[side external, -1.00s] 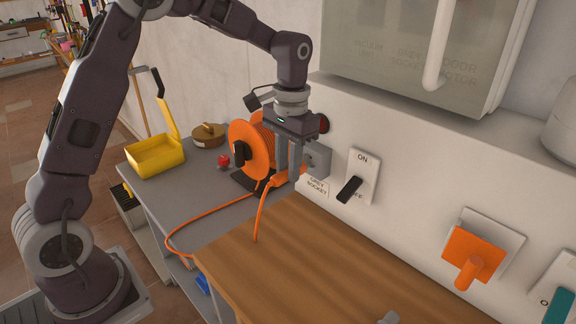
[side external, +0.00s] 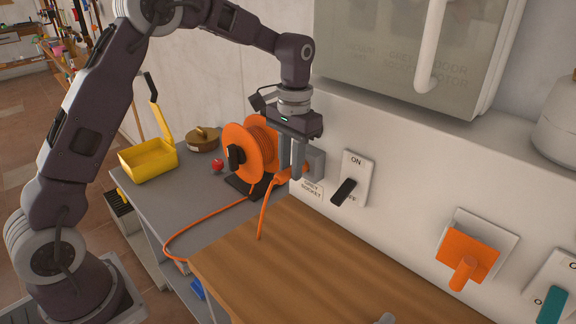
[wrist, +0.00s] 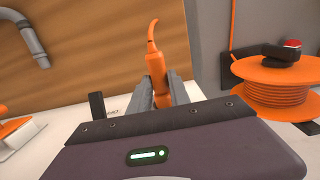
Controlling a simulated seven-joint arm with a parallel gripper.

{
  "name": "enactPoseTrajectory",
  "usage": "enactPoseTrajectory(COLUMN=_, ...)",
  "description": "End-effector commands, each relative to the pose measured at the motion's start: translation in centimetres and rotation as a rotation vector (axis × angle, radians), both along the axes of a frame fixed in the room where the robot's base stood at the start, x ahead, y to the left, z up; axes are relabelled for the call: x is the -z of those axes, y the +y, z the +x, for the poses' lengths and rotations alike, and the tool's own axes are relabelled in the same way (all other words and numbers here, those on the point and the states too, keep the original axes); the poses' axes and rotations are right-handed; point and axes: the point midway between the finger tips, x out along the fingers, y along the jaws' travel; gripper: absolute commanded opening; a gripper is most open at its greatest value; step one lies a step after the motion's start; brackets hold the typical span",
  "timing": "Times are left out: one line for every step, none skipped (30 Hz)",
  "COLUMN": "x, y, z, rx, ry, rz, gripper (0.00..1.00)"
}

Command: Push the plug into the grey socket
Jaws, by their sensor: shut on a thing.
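The orange plug (wrist: 157,70) is between the two fingers of my gripper (wrist: 161,92), which is shut on it. In the side view my gripper (side external: 292,172) points down at the wall, right in front of the grey socket (side external: 316,163). The plug (side external: 299,176) shows low beside the fingers, with its orange cord hanging to the wooden top. The fingers cover part of the socket's left side. I cannot tell whether the plug touches the socket or is inside it. The wrist view does not show the socket's opening.
An orange cable reel (side external: 249,152) stands close to the left of my gripper. An ON switch (side external: 350,180) with a black lever is right of the socket. A wooden top (side external: 300,255) lies below, mostly clear. A yellow tray (side external: 147,158) is at the left.

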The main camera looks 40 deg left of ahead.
Motion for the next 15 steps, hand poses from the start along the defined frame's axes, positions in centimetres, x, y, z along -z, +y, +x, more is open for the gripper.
enactPoseTrajectory(x=0.0, y=0.0, z=0.2, rx=0.0, ry=0.0, rz=0.0, gripper=0.0)
enactPoseTrajectory(x=0.0, y=0.0, z=0.3, rx=0.0, ry=-0.001, rz=0.0, gripper=0.0)
enactPoseTrajectory(x=0.0, y=0.0, z=0.4, rx=0.0, ry=-0.001, rz=0.0, gripper=0.0)
enactPoseTrajectory(x=0.0, y=0.0, z=0.5, rx=0.0, ry=-0.001, rz=0.0, gripper=0.0)
enactPoseTrajectory(x=0.0, y=0.0, z=0.6, rx=0.0, ry=0.0, rz=0.0, gripper=0.0)
enactPoseTrajectory(x=0.0, y=0.0, z=0.7, rx=0.0, ry=0.001, rz=0.0, gripper=0.0)
enactPoseTrajectory(x=0.0, y=0.0, z=0.7, rx=0.0, ry=0.001, rz=0.0, gripper=0.0)
enactPoseTrajectory(x=0.0, y=0.0, z=0.8, rx=0.0, ry=0.001, rz=0.0, gripper=0.0)
enactPoseTrajectory(x=0.0, y=0.0, z=1.0, rx=0.0, ry=0.0, rz=0.0, gripper=0.0)
enactPoseTrajectory(x=0.0, y=0.0, z=1.1, rx=0.0, ry=0.0, rz=0.0, gripper=0.0)
enactPoseTrajectory(x=0.0, y=0.0, z=1.1, rx=0.0, ry=0.0, rz=0.0, gripper=0.0)
enactPoseTrajectory(x=0.0, y=0.0, z=1.3, rx=0.0, ry=0.0, rz=0.0, gripper=0.0)
enactPoseTrajectory(x=0.0, y=0.0, z=1.3, rx=0.0, ry=-0.001, rz=0.0, gripper=0.27)
enactPoseTrajectory(x=0.0, y=0.0, z=1.3, rx=0.0, ry=-0.001, rz=0.0, gripper=0.33)
enactPoseTrajectory(x=0.0, y=0.0, z=1.2, rx=0.0, ry=0.0, rz=0.0, gripper=0.41)
